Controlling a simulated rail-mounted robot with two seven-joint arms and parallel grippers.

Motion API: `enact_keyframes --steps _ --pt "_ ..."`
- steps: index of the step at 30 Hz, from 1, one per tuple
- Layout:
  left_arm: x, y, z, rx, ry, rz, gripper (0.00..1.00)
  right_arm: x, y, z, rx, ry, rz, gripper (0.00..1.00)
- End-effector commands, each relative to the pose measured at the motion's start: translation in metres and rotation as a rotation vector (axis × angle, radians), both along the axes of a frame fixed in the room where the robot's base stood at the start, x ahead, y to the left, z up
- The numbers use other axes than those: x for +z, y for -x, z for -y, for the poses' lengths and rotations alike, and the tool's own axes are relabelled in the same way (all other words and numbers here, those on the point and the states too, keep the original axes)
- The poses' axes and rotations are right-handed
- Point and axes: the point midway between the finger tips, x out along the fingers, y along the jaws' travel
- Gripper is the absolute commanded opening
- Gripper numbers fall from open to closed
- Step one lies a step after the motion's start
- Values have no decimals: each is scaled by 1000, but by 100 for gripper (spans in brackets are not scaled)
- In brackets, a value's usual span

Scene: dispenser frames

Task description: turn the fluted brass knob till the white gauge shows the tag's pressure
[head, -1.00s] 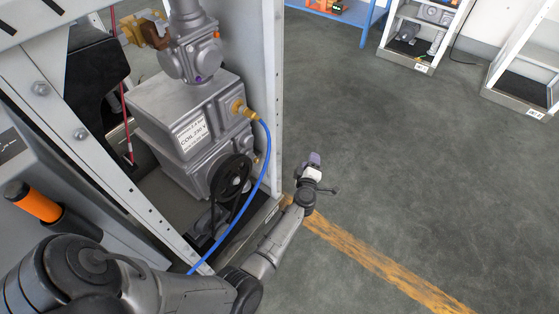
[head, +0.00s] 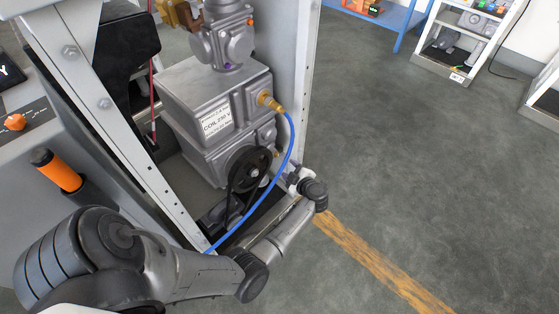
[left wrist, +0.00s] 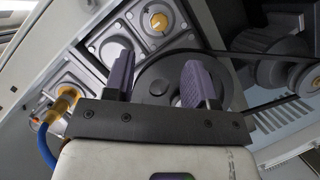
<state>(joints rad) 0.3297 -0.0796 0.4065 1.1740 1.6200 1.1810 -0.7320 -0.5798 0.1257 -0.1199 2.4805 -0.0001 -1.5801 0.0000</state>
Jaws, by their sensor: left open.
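My left gripper (head: 290,178) is at the machine's front right corner, close to the black pulley; its fingers are hard to make out there. In the left wrist view the gripper (left wrist: 157,78) is open and empty, with two purple-grey fingers in front of the pulley (left wrist: 156,82). A round brass piece (left wrist: 157,19), perhaps the fluted brass knob, sits on the grey housing beyond the fingertips, apart from them; I cannot make out flutes. I see no white gauge face or pressure tag. My right gripper is not in view.
A blue hose (head: 291,135) curves from a brass fitting (head: 269,100) past my left arm. The grey housing (head: 203,95) carries a "COIL 230 V" label. Frame posts (head: 302,75) stand close by. An orange handle (head: 56,170) is at left.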

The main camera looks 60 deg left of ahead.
Motion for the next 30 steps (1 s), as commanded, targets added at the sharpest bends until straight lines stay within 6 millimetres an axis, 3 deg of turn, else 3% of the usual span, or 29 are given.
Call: enact_keyframes --steps 3,12,19,30 --pt "-11 -1 -23 1 -3 2 51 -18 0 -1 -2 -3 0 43" --pt "-22 -3 -67 0 -3 2 51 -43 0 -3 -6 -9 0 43" --pt "-24 -3 -83 -1 -1 2 51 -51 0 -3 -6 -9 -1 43" --pt "-24 -3 -87 -1 0 2 51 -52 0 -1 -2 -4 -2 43"
